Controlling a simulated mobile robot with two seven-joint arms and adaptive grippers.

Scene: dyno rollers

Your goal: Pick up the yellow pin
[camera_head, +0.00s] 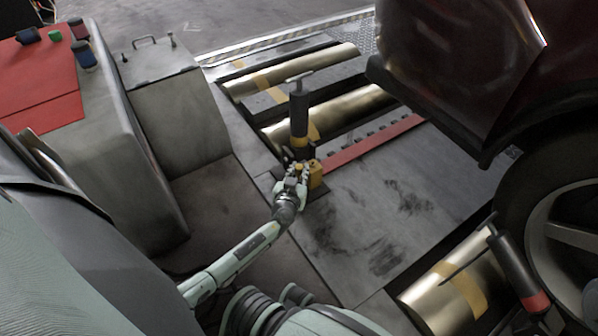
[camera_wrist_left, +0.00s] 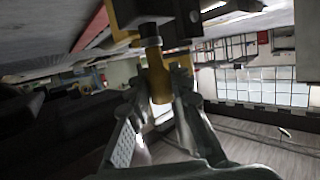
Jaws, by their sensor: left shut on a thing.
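The yellow pin (camera_wrist_left: 158,87) shows in the left wrist view between the two fingers of my left gripper (camera_wrist_left: 160,90). The gripper is shut on it, and the fingers hide part of its sides. The pin's upper end meets a dark and yellow fitting (camera_wrist_left: 150,12); I cannot tell whether it is still seated there. In the head view my left gripper (camera_head: 296,172) is at the foot of a dark upright post (camera_head: 299,115), beside a yellow block (camera_head: 316,174). The pin is mostly hidden by the fingers there. My right gripper is not in view.
Metal rollers (camera_head: 290,72) lie in the floor beyond the gripper. A dark red vehicle (camera_head: 460,60) and its wheel (camera_head: 560,225) stand on the right. A second post (camera_head: 512,262) stands by the wheel. A grey cabinet (camera_head: 165,95) is at left. The plate (camera_head: 390,205) right of the gripper is clear.

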